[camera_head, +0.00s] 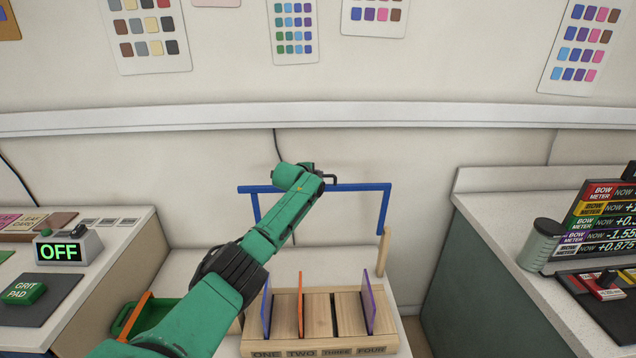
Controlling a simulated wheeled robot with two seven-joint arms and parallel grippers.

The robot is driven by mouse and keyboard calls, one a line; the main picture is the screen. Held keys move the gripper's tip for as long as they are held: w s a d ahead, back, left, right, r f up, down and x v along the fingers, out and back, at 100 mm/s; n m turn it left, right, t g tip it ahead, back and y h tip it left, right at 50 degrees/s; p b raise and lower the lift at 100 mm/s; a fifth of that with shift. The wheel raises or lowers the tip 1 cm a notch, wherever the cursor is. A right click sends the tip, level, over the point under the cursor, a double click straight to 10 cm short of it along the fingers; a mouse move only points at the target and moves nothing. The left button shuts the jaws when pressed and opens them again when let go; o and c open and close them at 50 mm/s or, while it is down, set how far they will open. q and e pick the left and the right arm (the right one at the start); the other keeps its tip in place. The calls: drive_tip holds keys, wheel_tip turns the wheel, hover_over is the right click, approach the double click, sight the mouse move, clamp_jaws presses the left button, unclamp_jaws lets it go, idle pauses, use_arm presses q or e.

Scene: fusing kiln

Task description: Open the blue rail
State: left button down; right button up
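The blue rail (360,187) is a horizontal bar with bent-down ends, standing behind the wooden slotted rack in the head view. Its right end drops toward an upright wooden post (384,251). My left arm, green, reaches up from the lower left and covers part of the rail's left half. My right gripper is out of view.
The wooden rack (318,341) labelled ONE to FOUR holds upright coloured panels below the rail. A green tray (148,316) lies left of it. Counters flank the gap, with an OFF box (67,249) left and a grey canister (540,245) and meter signs right.

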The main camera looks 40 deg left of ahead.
use_arm(q)
drive_tip(key=shift+w+a, duration=0.1)
drive_tip(key=shift+w, duration=0.05)
drive_tip(key=c, duration=0.9)
unclamp_jaws()
drive_tip(key=b+v, duration=0.3)
drive_tip(key=v, duration=1.1)
drive_tip(key=shift+s+r, duration=0.2)
